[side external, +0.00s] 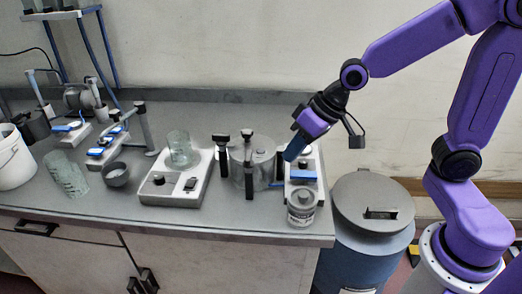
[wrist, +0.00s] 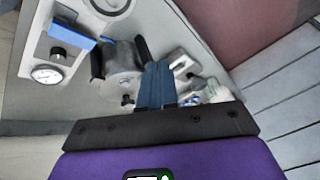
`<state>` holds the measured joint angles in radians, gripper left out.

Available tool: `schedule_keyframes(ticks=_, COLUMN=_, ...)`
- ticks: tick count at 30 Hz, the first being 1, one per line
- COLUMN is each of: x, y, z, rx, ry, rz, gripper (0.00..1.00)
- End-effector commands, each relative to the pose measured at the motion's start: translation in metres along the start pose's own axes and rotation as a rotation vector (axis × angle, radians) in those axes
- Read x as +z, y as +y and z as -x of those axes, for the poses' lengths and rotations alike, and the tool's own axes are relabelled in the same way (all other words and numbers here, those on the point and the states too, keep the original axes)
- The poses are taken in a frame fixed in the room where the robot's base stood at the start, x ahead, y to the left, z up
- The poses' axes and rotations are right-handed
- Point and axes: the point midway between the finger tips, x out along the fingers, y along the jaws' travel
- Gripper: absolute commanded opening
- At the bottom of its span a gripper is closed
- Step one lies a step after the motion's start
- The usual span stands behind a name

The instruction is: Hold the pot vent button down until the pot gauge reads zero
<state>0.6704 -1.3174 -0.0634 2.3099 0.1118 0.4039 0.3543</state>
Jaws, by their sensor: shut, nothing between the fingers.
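The pot (side external: 254,160) is a grey metal cylinder with black upright clamps, on the bench near its right end; it also shows in the wrist view (wrist: 122,58). A white panel (wrist: 36,45) beside it carries a round white gauge (wrist: 47,74), a black button (wrist: 58,53) and a blue bar (wrist: 71,35). The gauge needle is too small to read. My gripper (side external: 290,156) is shut and empty, above the bench between the pot and the panel, apart from the button. Its blue fingers (wrist: 157,68) cover part of the pot in the wrist view.
A lidded canister (side external: 301,208) stands in front of the panel near the bench edge. A white device (side external: 160,190) with a glass beaker (side external: 179,148) is left of the pot. The pot's black clamps stick up near my fingers.

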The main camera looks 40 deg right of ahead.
Motion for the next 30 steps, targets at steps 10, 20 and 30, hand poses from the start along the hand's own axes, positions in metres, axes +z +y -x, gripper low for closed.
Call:
schedule_keyframes(ticks=10, x=-0.102, y=0.046, z=-0.016, rx=-0.001, ry=0.268, rz=-0.401, gripper=0.00)
schedule_keyframes(ticks=20, x=-0.137, y=0.072, z=-0.017, rx=-0.004, ry=0.381, rz=-0.545, gripper=0.00)
schedule_keyframes(ticks=30, x=-0.137, y=0.072, z=-0.017, rx=-0.005, ry=0.383, rz=-0.548, gripper=0.00)
